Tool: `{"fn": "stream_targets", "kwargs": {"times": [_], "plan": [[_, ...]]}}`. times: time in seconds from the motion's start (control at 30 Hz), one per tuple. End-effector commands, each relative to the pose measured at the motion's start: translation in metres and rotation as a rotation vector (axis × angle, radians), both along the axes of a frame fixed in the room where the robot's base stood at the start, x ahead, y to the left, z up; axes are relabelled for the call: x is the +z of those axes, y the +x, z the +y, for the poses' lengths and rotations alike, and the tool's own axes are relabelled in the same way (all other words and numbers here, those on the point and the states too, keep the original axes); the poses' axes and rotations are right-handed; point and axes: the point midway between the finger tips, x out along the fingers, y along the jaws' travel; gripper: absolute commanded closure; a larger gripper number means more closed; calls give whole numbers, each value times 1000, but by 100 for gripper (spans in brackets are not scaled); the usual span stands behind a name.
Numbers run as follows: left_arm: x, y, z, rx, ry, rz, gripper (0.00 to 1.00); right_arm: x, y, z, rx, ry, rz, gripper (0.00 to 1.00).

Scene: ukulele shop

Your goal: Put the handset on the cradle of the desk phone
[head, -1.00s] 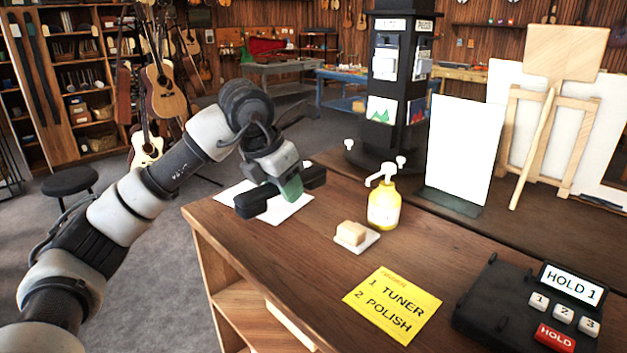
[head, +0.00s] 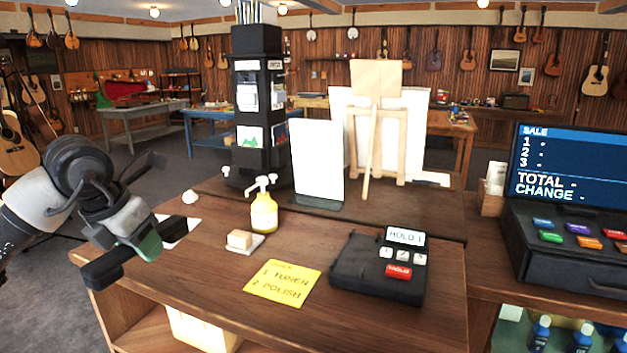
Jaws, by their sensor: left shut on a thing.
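The black desk phone (head: 352,262) sits on the wooden counter right of centre. Its cradle area on the left side is empty. Its display reads HOLD 1, with grey number keys and a red HOLD key. My left gripper (head: 143,246) is shut on the black handset (head: 103,268) and holds it above the counter's left end, well to the left of the phone. The jaws hide the middle of the handset. My right gripper is not in view.
Between handset and phone are a soap bar on a dish (head: 243,241), a yellow pump bottle (head: 264,213) and a yellow note (head: 282,282). A white board (head: 317,163) stands behind. A cash register (head: 570,245) is at right. The counter's front edge is clear.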

Motion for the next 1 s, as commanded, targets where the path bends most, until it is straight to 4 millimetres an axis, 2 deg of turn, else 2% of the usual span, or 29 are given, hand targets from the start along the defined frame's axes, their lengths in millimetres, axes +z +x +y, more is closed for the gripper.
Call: {"fn": "stream_targets", "kwargs": {"times": [0.1,0.57,0.77,1.0], "plan": [[-4,-2,-1,-33,0,1,90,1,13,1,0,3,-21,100],[-39,-28,-14,-436,-1,2,90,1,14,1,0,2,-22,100],[-66,-47,-23,-732,-4,3,90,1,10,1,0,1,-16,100],[-113,-81,-42,-1272,-9,7,90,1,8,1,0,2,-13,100]]}}
